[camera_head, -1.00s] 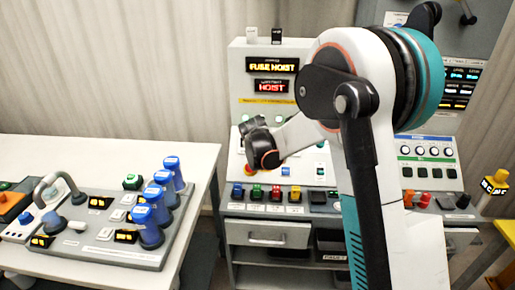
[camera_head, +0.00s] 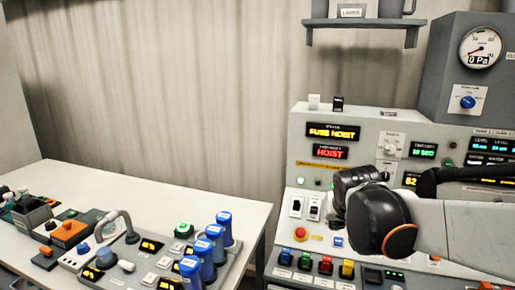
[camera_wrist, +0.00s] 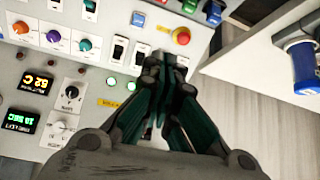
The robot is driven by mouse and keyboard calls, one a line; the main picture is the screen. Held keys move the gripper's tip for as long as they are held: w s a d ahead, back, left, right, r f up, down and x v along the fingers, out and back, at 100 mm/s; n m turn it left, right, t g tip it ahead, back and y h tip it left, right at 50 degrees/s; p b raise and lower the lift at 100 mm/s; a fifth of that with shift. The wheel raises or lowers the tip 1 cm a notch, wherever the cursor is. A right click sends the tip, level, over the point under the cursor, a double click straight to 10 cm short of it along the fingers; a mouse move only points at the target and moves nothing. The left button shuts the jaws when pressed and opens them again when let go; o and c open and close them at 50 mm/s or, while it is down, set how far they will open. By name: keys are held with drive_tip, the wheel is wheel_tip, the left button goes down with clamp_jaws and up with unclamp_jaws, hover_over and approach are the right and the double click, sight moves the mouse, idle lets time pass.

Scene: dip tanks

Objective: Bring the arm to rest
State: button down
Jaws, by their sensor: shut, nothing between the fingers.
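My arm reaches in from the right edge of the head view, its pale link running left to a dark wrist joint. My gripper (camera_head: 345,190) is partly hidden behind that joint and overlaps the control panel (camera_head: 285,205) in the picture. In the wrist view my gripper (camera_wrist: 166,62) has its dark green fingers brought together at the tips, with nothing held. The fingertips point at the panel face, near black-and-white switches (camera_wrist: 130,52) and a red button (camera_wrist: 181,36). I cannot tell the gap between the fingertips and the panel.
A white table (camera_head: 120,190) on the left bears a switch box with several blue-capped cylinders (camera_head: 221,229). A grey gauge box (camera_head: 485,70) stands above the panel at right. A shelf (camera_head: 365,24) hangs on the wall. The wall area above the table is open.

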drive_tip(key=s+a+f+n+y, duration=0.1)
drive_tip(key=s+f+n, duration=0.1)
drive_tip(key=s, duration=2.1)
drive_tip(key=shift+s+f, duration=0.3)
drive_tip(key=shift+s, duration=0.1)
